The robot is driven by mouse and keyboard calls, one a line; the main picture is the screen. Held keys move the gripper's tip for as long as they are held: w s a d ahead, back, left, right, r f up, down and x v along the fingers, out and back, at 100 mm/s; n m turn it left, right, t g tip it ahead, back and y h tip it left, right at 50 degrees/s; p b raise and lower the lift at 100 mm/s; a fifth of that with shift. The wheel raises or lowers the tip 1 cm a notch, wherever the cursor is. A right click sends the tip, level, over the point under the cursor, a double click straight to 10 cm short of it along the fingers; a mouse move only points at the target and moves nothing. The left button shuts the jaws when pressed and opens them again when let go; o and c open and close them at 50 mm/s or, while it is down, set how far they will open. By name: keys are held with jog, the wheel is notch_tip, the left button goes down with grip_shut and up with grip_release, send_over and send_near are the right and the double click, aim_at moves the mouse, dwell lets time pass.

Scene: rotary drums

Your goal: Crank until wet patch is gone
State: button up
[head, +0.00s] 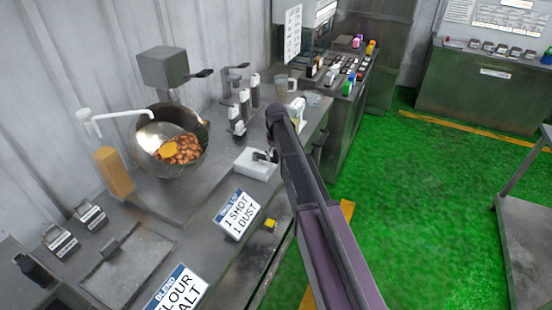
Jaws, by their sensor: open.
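A tilted dark metal drum (197,157) sits on the bench at the left. Inside it is a heap of brown pieces (184,151) with a yellow-orange wet patch (168,147) on its left side. A grey box with a black crank handle (201,73) stands just behind the drum. My arm reaches in from the lower right. What looks like my gripper (266,156) is small and dark, over a white tray (250,168) right of the drum. It is open and clear of the crank; my arm partly hides this area.
A white spout (125,115) and an amber bottle (114,172) stand left of the drum. Several small dispensers (238,117) stand behind the tray. A sign reading 1 SHOT 1 DUST (238,214) is at the bench front. The green floor (430,200) at right is clear.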

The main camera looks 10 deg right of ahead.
grip_shut()
dwell(0.3)
jog(key=shift+a, duration=0.15)
jog(key=shift+w+d+n, duration=0.2)
jog(key=shift+n, duration=0.1)
